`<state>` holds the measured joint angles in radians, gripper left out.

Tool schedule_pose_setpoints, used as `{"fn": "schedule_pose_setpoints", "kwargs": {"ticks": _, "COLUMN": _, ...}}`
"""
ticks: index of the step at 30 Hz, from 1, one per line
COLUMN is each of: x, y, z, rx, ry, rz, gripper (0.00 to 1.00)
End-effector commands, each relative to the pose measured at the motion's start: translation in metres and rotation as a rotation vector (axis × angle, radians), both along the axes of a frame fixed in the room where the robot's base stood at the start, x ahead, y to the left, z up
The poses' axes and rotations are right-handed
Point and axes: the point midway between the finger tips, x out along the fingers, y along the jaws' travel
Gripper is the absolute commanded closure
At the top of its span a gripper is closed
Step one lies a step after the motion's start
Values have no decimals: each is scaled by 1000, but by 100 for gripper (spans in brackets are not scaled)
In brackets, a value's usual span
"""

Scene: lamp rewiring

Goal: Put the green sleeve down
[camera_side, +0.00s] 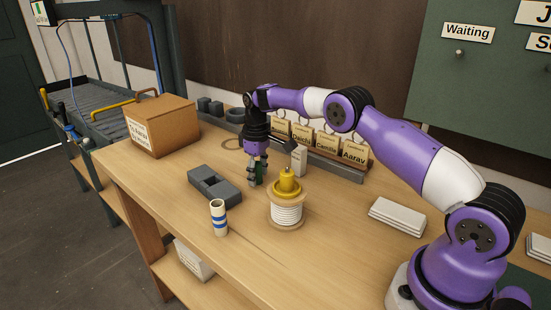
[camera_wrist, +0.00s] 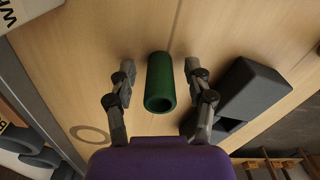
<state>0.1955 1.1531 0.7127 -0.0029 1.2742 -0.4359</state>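The green sleeve (camera_wrist: 159,75) is a hollow green tube between my gripper's two fingers in the wrist view. Its open end faces the camera, and a gap shows on each side between it and the fingers. My gripper (camera_wrist: 160,88) is open around it. In the side view my gripper (camera_side: 257,182) points down, low over the wooden table. The green sleeve (camera_side: 260,174) shows there only as a small strip, mostly hidden by the fingers. It appears to stand upright on the table.
A dark grey slotted block (camera_side: 203,185) lies left of my gripper. A white spool with a yellow top (camera_side: 287,205) stands to its right. A blue-banded white tube (camera_side: 219,217) stands in front. Tagged holders (camera_side: 327,145) line the back, and a cardboard box (camera_side: 160,125) sits at left.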

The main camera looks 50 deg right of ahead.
Motion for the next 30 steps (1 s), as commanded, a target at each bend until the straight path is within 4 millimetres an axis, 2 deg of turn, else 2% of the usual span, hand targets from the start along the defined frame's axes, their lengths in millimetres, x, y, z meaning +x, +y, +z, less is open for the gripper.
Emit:
{"fn": "schedule_pose_setpoints", "kwargs": {"ticks": 5, "x": 1, "y": 0, "z": 6, "rx": 0, "ry": -3, "rz": 0, "gripper": 40}}
{"fn": "schedule_pose_setpoints", "kwargs": {"ticks": 15, "x": 1, "y": 0, "z": 63, "rx": -1, "ry": -4, "rz": 0, "gripper": 40}}
{"fn": "schedule_pose_setpoints", "kwargs": {"ticks": 20, "x": 0, "y": 1, "z": 82, "rx": -2, "ry": -9, "rz": -2, "gripper": 40}}
{"fn": "schedule_pose_setpoints", "kwargs": {"ticks": 23, "x": -4, "y": 7, "z": 105, "rx": -6, "ry": -35, "rz": -14, "gripper": 40}}
{"fn": "schedule_pose_setpoints", "kwargs": {"ticks": 26, "x": -17, "y": 19, "z": 139, "rx": -11, "ry": -85, "rz": -36, "gripper": 40}}
{"fn": "schedule_pose_setpoints", "kwargs": {"ticks": 30, "x": -54, "y": 40, "z": 185, "rx": -12, "ry": -174, "rz": -79, "gripper": 40}}
